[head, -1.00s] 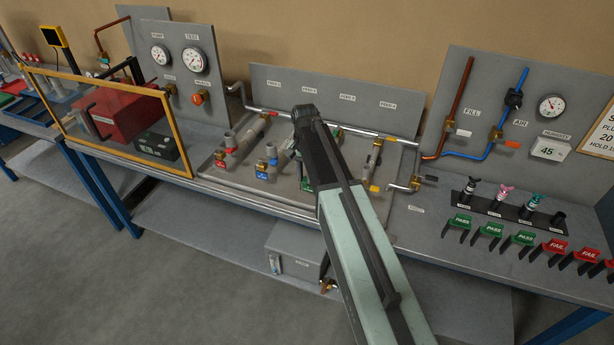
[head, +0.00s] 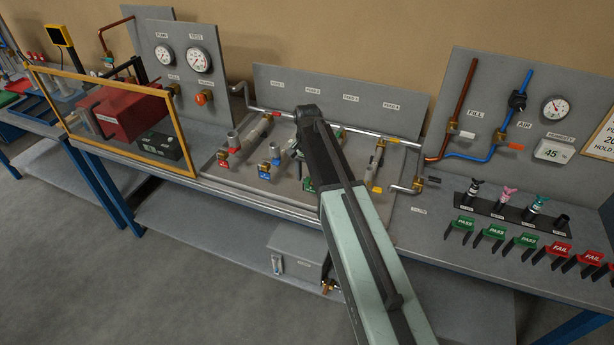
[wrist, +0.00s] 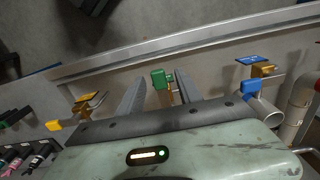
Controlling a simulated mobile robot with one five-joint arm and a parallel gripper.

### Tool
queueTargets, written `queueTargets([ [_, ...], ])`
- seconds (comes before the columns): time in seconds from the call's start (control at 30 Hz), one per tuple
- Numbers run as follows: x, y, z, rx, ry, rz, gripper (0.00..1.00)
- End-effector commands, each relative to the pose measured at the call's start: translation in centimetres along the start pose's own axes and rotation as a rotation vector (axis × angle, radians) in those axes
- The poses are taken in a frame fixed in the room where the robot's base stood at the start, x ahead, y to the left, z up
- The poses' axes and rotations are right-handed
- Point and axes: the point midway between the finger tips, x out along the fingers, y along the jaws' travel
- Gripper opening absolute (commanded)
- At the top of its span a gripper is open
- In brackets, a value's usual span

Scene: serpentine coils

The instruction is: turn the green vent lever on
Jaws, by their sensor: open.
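The green vent lever (wrist: 158,79) shows in the wrist view as a small green handle on a brass valve, between the two fingers of my gripper (wrist: 155,92). My gripper is open, with one dark finger on each side of the lever. I cannot tell whether either finger touches it. In the head view my arm covers most of this valve, and only a bit of green shows beside the arm.
Blue levers (wrist: 252,86) and yellow levers (wrist: 90,98) sit on either side in the wrist view. In the head view a red-tagged valve (head: 223,160) stands left on the coil plate. A clear guard with a yellow frame (head: 110,82) is farther left. PASS and FAIL tags line the right bench.

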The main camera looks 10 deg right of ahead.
Motion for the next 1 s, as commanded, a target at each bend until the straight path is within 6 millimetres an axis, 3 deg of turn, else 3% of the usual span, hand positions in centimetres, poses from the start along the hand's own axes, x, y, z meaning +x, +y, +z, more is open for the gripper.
queueTargets([
  [0.17,-1.1,0.0,0.0,0.0,0.0,0.0,0.42],
  [0.5,-7.0,0.0,0.0,0.0,0.0,0.0,0.42],
  [0.6,-8.0,0.0,0.0,0.0,0.0,0.0,0.42],
  [1.0,-7.8,0.0,0.0,0.0,0.0,0.0,0.42],
])
